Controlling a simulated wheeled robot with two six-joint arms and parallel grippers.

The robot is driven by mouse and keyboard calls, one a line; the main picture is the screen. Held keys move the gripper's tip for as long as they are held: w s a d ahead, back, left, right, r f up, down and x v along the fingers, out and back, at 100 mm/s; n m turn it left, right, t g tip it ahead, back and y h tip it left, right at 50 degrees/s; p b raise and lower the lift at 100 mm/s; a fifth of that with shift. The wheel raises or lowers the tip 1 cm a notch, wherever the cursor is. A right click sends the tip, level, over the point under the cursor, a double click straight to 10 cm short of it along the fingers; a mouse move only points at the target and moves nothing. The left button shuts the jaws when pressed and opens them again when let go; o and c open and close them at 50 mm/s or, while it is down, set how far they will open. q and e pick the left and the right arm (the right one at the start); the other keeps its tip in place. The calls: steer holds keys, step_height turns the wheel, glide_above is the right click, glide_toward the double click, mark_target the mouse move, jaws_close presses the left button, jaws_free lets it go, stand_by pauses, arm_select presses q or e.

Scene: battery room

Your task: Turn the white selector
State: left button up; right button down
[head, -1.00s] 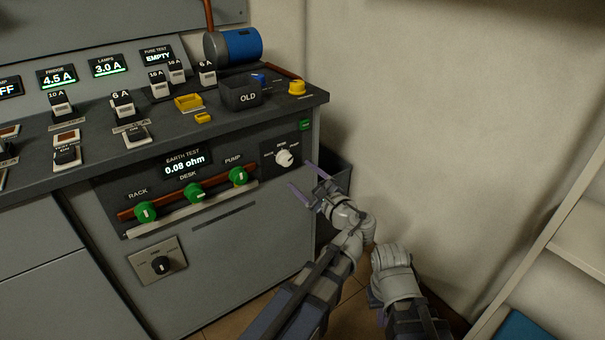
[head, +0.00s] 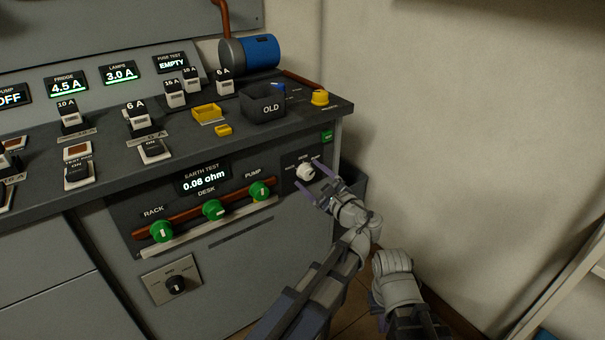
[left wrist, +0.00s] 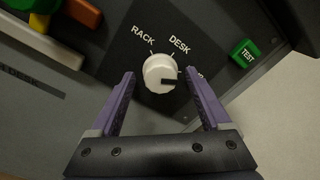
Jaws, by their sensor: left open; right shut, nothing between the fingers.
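The white selector (head: 306,173) is a round knob on a dark panel at the right end of the bench front. It also shows in the left wrist view (left wrist: 160,73), with a dark pointer mark towards the right and the labels RACK and DESK above it; a third label is mostly hidden by a finger. My left gripper (head: 315,180) is open, and in the left wrist view its purple fingers (left wrist: 160,85) stand on either side of the knob. I cannot tell whether they touch it. My right gripper (head: 378,300) is low at the right, away from the panel, its fingers mostly hidden.
A green TEST button (left wrist: 245,53) sits right of the selector. Green knobs (head: 213,209) line the panel to the left, with a black knob (head: 176,284) below. A dark bin (head: 352,184) stands beside the bench, by the wall.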

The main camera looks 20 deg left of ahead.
arm_select(q)
jaws_close()
stand_by(0.7)
